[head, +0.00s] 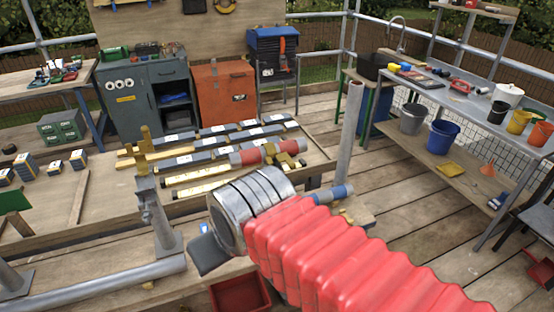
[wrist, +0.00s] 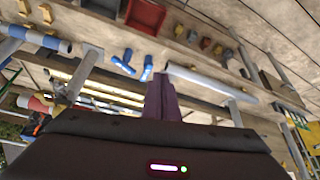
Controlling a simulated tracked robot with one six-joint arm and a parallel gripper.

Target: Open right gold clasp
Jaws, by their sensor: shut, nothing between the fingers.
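Another upright gold fitting (head: 145,143) stands at the rack's left end. I cannot tell whether either is open or closed. My gripper (head: 207,256) shows as a dark shape in front of the rack, apart from both fittings. In the wrist view my gripper (wrist: 162,95) is shut, dark purple and empty. Small gold pieces (wrist: 45,13) show at the upper left there; I cannot tell which fittings they are.
Grey and gold bars (head: 205,182) lie in the wooden rack. A grey upright post (head: 349,130) stands right of it, near a blue-banded tube (head: 335,194). A red tray (head: 240,293) lies at the front. Open plank floor (head: 390,205) lies to the right.

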